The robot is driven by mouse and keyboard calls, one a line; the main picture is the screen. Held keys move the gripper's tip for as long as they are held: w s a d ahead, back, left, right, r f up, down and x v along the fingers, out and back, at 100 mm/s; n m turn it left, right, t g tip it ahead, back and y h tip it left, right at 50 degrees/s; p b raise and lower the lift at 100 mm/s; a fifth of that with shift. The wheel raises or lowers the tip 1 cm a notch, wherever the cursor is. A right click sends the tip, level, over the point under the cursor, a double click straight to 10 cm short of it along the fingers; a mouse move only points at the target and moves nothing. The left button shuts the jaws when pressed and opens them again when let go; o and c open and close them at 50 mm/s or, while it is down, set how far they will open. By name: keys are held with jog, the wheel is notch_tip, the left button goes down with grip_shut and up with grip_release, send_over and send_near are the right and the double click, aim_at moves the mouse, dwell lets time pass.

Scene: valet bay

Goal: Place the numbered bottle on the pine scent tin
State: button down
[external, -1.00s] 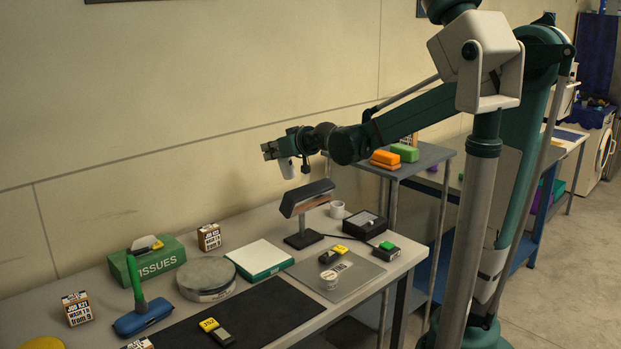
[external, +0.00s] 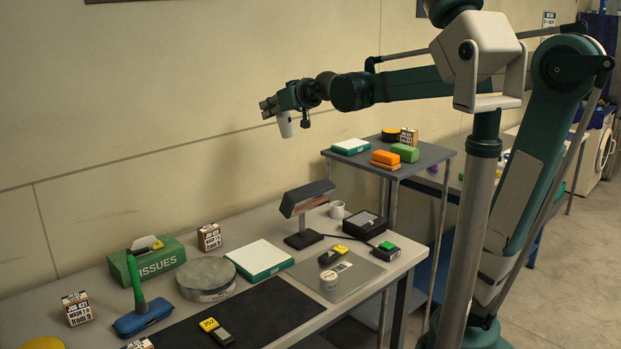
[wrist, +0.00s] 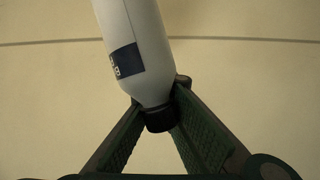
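The white bottle (external: 285,125) hangs below my gripper (external: 268,107), high above the workbench in the external view. In the wrist view, my gripper (wrist: 160,112) is shut on the bottle's (wrist: 138,50) black cap end. The bottle has a dark label with white characters, partly turned away. A round, flat grey tin (external: 207,274) sits on the bench, below and left of the gripper, beside the tissue box. I cannot read its label, so I cannot tell if it is the pine scent tin. Its top looks bare.
A desk lamp (external: 306,200) stands on the bench below my gripper. A tissue box (external: 158,262), a green-and-white box (external: 260,260) and a blue brush with a green handle (external: 143,314) flank the tin. A grey cart (external: 440,151) with several items stands behind right.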

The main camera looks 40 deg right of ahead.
aim_at(288, 127)
jog(key=s+f, duration=0.1)
jog(key=s, duration=0.2)
jog(key=s+d+f+y, duration=0.1)
jog(key=s+f, duration=0.1)
jog(key=s, duration=0.1)
jog(key=s+f+n+y+p, duration=0.1)
jog(key=s+f, duration=0.1)
jog(key=s, duration=0.1)
jog(key=shift+s+d, duration=0.1)
jog(key=shift+d, duration=0.2)
jog(key=s+a+n+g+y+p, duration=0.2)
jog(key=s+a+n+g+y, duration=0.35)
jog(key=s, duration=0.95)
jog(key=s+a+r+n+g+y, duration=0.4)
jog(key=s+a+r+n+y, duration=0.15)
jog(key=s+r, duration=0.35)
notch_tip(288, 127, down, 27)
jog(key=m, duration=0.1)
jog(key=shift+s+a+f, duration=0.2)
jog(key=shift+s+a, duration=0.2)
jog(key=shift+s, duration=0.05)
jog(key=shift+f, duration=0.15)
jog(key=shift+f+b, duration=0.85)
jog(key=shift+f, duration=1.95)
